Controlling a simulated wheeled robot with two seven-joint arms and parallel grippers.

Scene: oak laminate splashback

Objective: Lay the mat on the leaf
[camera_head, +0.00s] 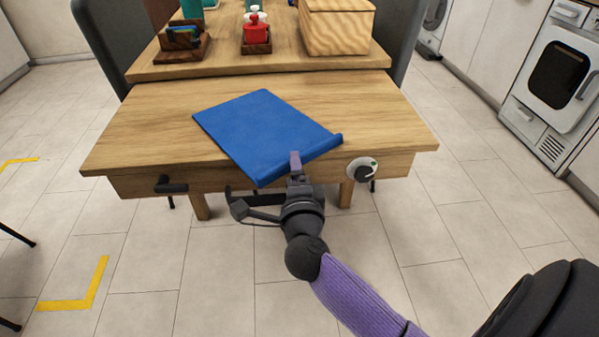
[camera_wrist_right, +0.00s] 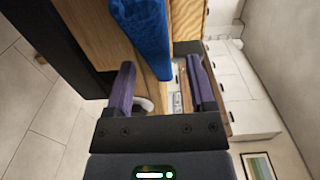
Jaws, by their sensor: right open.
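The blue mat (camera_head: 262,130) lies spread, at an angle, on the wooden leaf (camera_head: 140,135), the lower front part of the table. Its right near edge is curled into a lip, and its near corner hangs over the leaf's front edge. My right gripper (camera_head: 296,165) is at that front edge, beside the mat's curled side. In the right wrist view, the open purple fingers (camera_wrist_right: 160,88) stand apart, with the mat (camera_wrist_right: 151,30) and the leaf's edge (camera_wrist_right: 118,28) beyond and partly between them. I cannot tell whether a finger touches the mat. My left gripper is not in view.
Behind the leaf, the raised tabletop (camera_head: 220,65) holds a wooden box (camera_head: 336,30), a red bottle holder (camera_head: 256,35) and a card rack (camera_head: 183,42). Bare leaf shows left and right.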

